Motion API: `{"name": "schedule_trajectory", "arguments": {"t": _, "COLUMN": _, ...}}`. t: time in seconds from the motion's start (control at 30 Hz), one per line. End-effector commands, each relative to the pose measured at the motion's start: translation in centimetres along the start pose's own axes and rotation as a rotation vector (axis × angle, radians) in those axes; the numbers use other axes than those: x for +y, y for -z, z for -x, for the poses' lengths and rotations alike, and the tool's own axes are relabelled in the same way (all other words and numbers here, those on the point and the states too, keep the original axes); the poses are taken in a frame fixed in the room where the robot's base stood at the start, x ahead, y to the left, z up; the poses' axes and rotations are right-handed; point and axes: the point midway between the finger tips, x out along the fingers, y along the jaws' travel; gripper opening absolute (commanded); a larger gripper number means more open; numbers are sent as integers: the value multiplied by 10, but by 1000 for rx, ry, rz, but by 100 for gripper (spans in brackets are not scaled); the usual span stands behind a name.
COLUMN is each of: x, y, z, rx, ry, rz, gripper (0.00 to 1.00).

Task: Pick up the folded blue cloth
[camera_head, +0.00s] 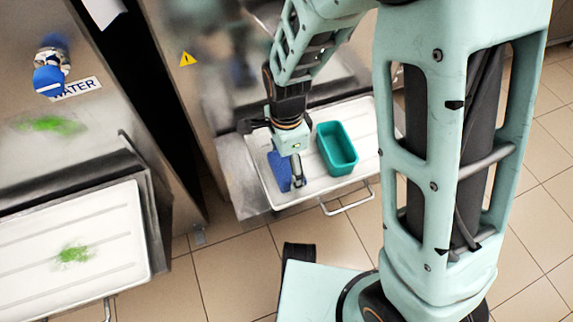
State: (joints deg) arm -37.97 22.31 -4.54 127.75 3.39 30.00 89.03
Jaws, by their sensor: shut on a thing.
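The folded blue cloth (279,172) is on the left part of the white tray (316,193) in front of the right-hand machine. My gripper (298,178) points down at the cloth's right edge and is shut on it. The fingertips are small in this view and partly cover the cloth. I cannot tell whether the cloth is lifted off the tray or still touching it.
A teal rectangular container (337,148) stands on the same tray, just right of my gripper. A metal handle (346,203) juts from the tray's front. At left is another white tray (70,245) with a green smear. The tiled floor (240,262) between is clear.

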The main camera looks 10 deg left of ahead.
Motion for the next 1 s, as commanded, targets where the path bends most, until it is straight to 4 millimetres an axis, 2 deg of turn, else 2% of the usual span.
{"name": "schedule_trajectory", "arguments": {"t": 0.27, "x": 0, "y": 0, "z": 15, "rx": 0, "ry": 1, "rz": 0, "gripper": 55}}
{"name": "schedule_trajectory", "arguments": {"t": 0.47, "x": 1, "y": -1, "z": 39, "rx": -1, "ry": -1, "rz": 1, "gripper": 55}}
{"name": "schedule_trajectory", "arguments": {"t": 0.83, "x": 44, "y": -26, "z": 99, "rx": -1, "ry": -2, "rz": 4, "gripper": 55}}
{"name": "schedule_trajectory", "arguments": {"t": 1.0, "x": 84, "y": -49, "z": 119, "rx": -1, "ry": -3, "rz": 8, "gripper": 55}}
